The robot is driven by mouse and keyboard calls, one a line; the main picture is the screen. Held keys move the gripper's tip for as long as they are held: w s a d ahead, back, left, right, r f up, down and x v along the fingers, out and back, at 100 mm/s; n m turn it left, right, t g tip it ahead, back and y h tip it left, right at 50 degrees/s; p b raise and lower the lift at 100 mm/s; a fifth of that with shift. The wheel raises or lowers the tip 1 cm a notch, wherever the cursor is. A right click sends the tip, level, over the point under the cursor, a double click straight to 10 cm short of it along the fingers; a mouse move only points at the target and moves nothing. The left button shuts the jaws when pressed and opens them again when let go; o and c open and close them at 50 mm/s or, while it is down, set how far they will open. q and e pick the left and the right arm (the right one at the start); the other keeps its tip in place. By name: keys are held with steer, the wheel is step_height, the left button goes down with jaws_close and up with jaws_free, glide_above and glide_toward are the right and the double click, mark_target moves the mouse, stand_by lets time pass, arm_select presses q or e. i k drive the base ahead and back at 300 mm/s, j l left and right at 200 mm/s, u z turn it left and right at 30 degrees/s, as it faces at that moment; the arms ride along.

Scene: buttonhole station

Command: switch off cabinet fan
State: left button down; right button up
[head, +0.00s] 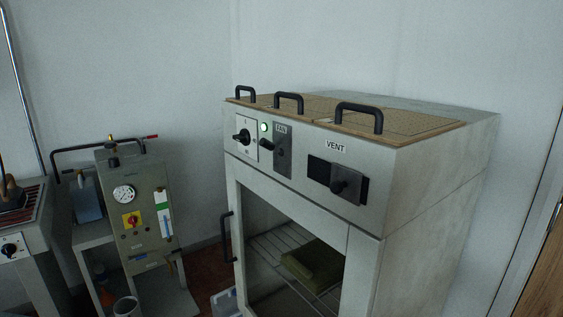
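The grey cabinet (385,205) stands right of the middle. Its front panel carries a FAN label (281,128) above a dark grey plate (283,158). A black knob or lever (266,145) sticks out at that plate's left side. A green lamp (264,127) is lit just left of the label. Further left is a rotary switch (241,136) with a black handle on a white plate; its markings are too small to read. To the right, a VENT label (335,146) stands above a black slider knob (339,187). Neither of my grippers is in view.
Three black handles, one of them the right handle (360,115), stand on the cabinet's brown top. The glazed door (290,240) shows a wire rack and a green folded cloth-like thing inside. A gauge unit (137,205) stands left. The space before the panel looks clear.

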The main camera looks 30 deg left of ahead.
mark_target(264, 143)
steer(key=j+u, duration=0.2)
steer(key=j, duration=0.2)
steer(key=i+j+u, duration=0.15)
steer(key=j, duration=0.25)
steer(key=j+u, duration=0.2)
steer(key=j, duration=0.2)
steer(key=i+j+u, duration=0.15)
steer(key=j, duration=0.25)
steer(key=i+j+u, duration=0.2)
steer(key=j, duration=0.2)
steer(key=k, duration=0.1)
